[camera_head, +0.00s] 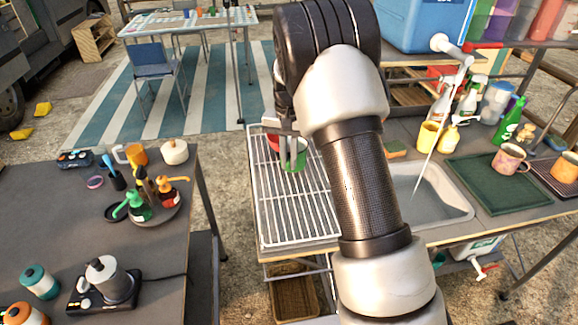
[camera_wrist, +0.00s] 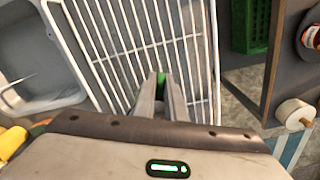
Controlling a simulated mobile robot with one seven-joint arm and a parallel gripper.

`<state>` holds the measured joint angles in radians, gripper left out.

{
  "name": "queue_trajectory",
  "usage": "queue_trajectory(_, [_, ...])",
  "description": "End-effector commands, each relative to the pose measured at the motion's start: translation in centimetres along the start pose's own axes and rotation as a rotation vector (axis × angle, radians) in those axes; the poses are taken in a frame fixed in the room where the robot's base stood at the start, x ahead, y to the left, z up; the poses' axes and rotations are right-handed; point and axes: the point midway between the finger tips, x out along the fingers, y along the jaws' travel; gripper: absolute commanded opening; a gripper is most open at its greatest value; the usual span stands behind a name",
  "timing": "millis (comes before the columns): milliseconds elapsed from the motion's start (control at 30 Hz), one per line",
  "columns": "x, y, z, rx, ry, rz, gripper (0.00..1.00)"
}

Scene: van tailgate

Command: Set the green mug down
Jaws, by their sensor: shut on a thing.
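The green mug (camera_head: 300,161) is at my gripper's fingertips, over the far part of the white wire rack (camera_head: 292,205) left of the sink. My gripper (camera_head: 291,150) points down and is shut on the mug. In the wrist view, my gripper (camera_wrist: 160,82) shows its two fingers close together with a bit of green between the tips. Most of the mug is hidden there, and I cannot tell whether it touches the rack wires.
A red item (camera_head: 273,142) is beside the fingers, partly hidden. The near part of the rack is bare. The sink (camera_head: 435,194) is right of it. A green mat (camera_head: 490,185) with a patterned mug (camera_head: 510,158) lies farther right. A dark table (camera_head: 60,215) stands left.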

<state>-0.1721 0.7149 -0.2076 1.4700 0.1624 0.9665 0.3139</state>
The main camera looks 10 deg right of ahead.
Motion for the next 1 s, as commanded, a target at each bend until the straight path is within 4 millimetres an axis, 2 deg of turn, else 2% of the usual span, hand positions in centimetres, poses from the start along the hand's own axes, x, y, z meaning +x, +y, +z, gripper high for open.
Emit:
queue_trajectory(33, [1.0, 0.0, 0.1, 0.0, -0.004, 0.002, 0.0])
queue_trajectory(133, [2.2, 0.0, 0.1, 0.0, -0.002, 0.0, 0.0])
queue_trajectory(500, [2.7, 0.0, 0.0, 0.0, -0.001, 0.0, 0.0])
queue_trajectory(533, [2.8, 0.0, 0.1, 0.0, -0.001, 0.0, 0.12])
queue_trajectory(633, [2.7, 0.0, 0.1, 0.0, -0.001, 0.0, 0.29])
queue_trajectory(900, [2.6, 0.0, 0.0, 0.0, -0.001, 0.0, 0.29])
queue_trajectory(1000, [2.0, 0.0, 0.0, 0.0, 0.0, 0.0, 0.29])
